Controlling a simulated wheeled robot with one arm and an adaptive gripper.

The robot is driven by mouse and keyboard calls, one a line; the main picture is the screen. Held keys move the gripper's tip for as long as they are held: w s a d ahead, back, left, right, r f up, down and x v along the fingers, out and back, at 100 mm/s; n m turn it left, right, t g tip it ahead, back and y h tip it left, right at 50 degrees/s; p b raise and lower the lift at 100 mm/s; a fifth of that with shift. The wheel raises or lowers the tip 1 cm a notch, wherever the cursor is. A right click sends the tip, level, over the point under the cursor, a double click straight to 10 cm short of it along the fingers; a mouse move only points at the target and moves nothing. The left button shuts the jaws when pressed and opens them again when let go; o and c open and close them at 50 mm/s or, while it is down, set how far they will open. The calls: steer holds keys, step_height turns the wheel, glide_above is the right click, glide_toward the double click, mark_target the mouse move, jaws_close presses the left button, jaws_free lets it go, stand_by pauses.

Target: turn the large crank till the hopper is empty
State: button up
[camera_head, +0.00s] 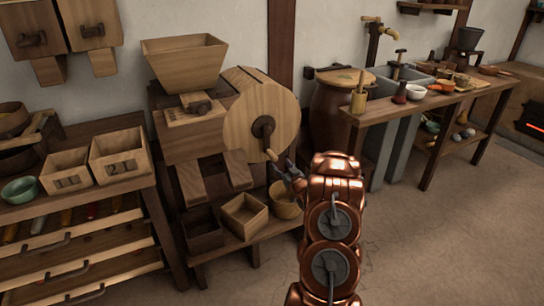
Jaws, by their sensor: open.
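The wooden mill has a tapered hopper (185,62) on top; its inside floor is hidden from this angle, so I cannot tell what it holds. The large crank (264,130) is dark metal, mounted on the round wooden drum (240,112) at the mill's right side. Its pale handle (271,155) points down. A smaller dark knob (199,107) sits below the hopper. My gripper (286,168) is open, just right of and slightly below the crank handle, and looks empty. I cannot tell whether it touches the handle.
Open wooden boxes (244,215) and a round tub (286,203) stand on the low shelf under the mill. A drawer cabinet (75,210) is at left. A barrel (330,112) and a long bench (455,105) stand at right. The floor at front right is clear.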

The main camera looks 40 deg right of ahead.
mark_target(276, 160)
steer(key=shift+x, duration=0.85)
steer(key=x, duration=0.3)
steer(key=shift+w, duration=0.2)
steer(key=shift+x, duration=0.8)
steer(key=shift+w+d, duration=0.15)
steer(key=shift+w, duration=0.1)
jaws_close()
